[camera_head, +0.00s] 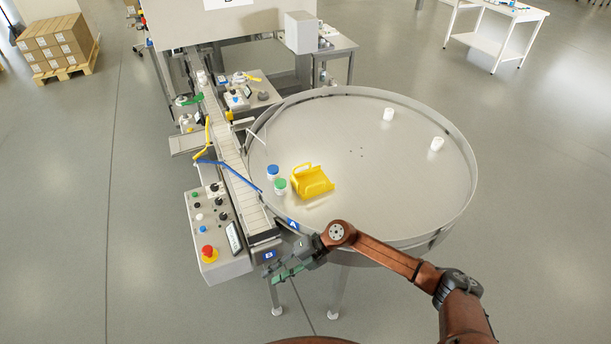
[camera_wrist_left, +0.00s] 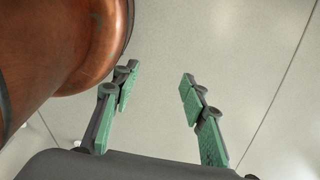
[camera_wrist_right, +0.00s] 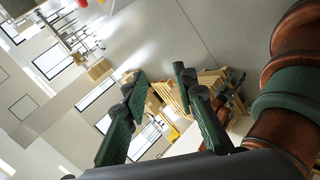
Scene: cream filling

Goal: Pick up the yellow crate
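The yellow crate (camera_head: 312,183) sits on the round steel turntable (camera_head: 400,165), left of its middle. It is a small open crate with raised sides, and it looks empty. My right gripper (camera_head: 280,275) is in front of the turntable's near rim, well apart from the crate. In the right wrist view my right gripper (camera_wrist_right: 155,100) has its fingers spread with nothing between them. My left gripper does not show in the head view. In the left wrist view my left gripper (camera_wrist_left: 158,85) has its green-padded fingers apart and empty above the floor.
A blue-capped jar (camera_head: 272,172) and a green-capped jar (camera_head: 280,187) stand just left of the crate. Two white jars (camera_head: 388,114) (camera_head: 437,144) stand at the far right. A conveyor (camera_head: 232,155) and control box (camera_head: 218,232) border the left. The turntable has a raised rim.

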